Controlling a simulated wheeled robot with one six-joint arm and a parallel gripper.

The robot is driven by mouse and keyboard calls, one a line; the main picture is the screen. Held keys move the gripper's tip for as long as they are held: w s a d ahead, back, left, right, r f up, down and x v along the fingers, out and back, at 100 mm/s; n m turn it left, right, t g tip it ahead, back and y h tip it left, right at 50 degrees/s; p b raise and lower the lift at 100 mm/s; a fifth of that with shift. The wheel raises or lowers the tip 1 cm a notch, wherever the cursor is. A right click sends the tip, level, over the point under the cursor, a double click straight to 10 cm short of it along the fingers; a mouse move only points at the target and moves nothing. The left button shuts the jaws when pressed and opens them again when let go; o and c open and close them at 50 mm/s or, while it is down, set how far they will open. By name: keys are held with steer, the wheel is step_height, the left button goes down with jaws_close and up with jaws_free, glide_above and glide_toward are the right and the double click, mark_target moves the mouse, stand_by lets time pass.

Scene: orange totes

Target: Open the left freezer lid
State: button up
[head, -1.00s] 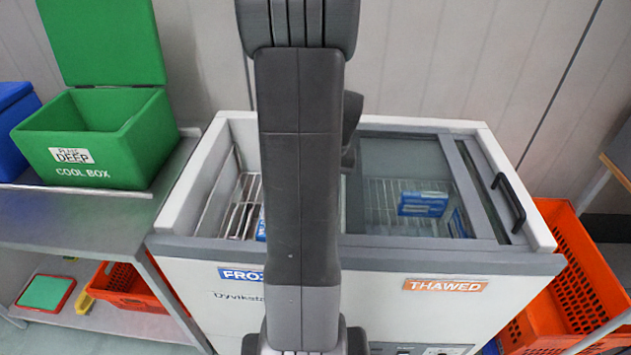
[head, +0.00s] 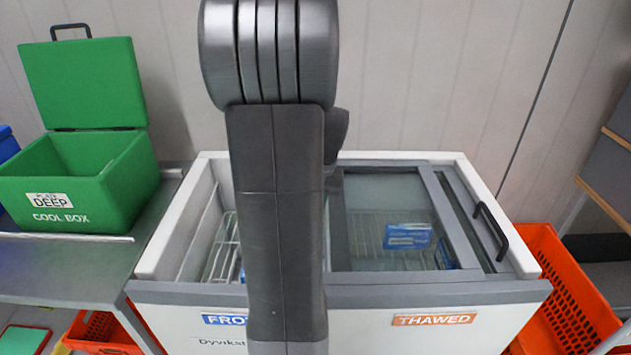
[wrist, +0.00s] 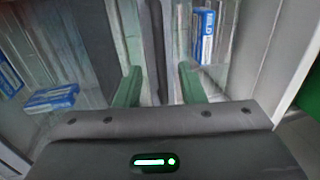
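The chest freezer (head: 450,291) has a blue "FROZEN" label (head: 224,320) at the left and an orange "THAWED" label (head: 434,320) at the right. The visible strip of its left half shows a wire basket (head: 219,250) and looks uncovered. Grey-framed glass (head: 375,195) covers the right half, with a black handle (head: 491,231) at the far right. My arm hides the middle and any left lid handle. In the wrist view, my gripper (wrist: 161,88) has its green fingers apart, above the freezer. A dark upright bar (wrist: 153,40) shows between them; I cannot tell whether they touch it.
Blue boxes (head: 407,236) lie under the glass. A green cool box (head: 75,190) with its lid up stands on a metal bench (head: 80,262) at the left. Orange totes (head: 565,290) stand close by the freezer's right side. A wall is behind.

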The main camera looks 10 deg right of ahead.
step_height(320, 180, up, 8)
steer(key=d, duration=0.1)
steer(key=shift+d+r, duration=0.15)
steer(key=shift+d, duration=0.15)
steer(key=shift+s, duration=0.1)
steer(key=a+f, duration=0.1)
steer(key=f, duration=0.8)
steer(key=a+f, duration=0.1)
steer(key=f, duration=0.3)
steer(key=shift+a+f, duration=0.35)
steer(key=shift+f, duration=0.05)
steer(key=shift+w+a+r, duration=0.1)
steer(key=shift+w+a, duration=0.1)
steer(key=shift+a, duration=0.1)
